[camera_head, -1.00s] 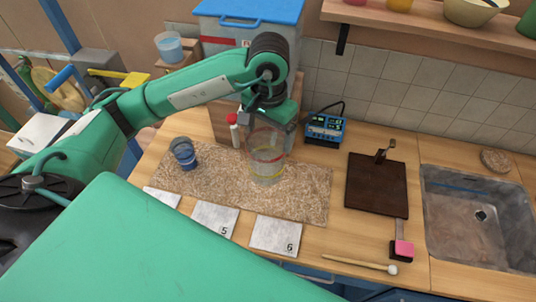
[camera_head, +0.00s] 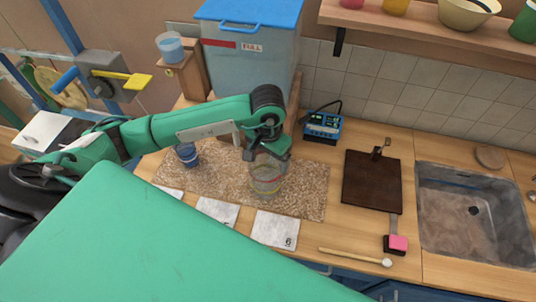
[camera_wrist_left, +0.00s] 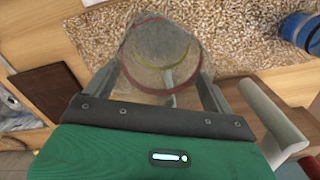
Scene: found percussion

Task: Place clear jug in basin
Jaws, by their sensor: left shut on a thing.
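The clear jug (camera_head: 266,178) stands on the speckled mat (camera_head: 308,193) on the wooden counter, and has coloured bands around it. My left gripper (camera_head: 268,152) is at the jug's upper part, shut on it. In the left wrist view the jug (camera_wrist_left: 160,52) sits between the two fingers of my left gripper (camera_wrist_left: 160,98). The basin (camera_head: 440,236), a grey sink, is sunk in the counter at the right and looks empty apart from its drain. My right gripper is not in view.
A blue cup (camera_head: 187,155) stands on the mat's left. Between jug and basin lie a dark board (camera_head: 371,182), a pink-headed block (camera_head: 397,243) and a mallet (camera_head: 356,257). A blue meter (camera_head: 322,126) stands behind. Numbered cards (camera_head: 275,229) lie in front. A shelf (camera_head: 420,22) hangs above.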

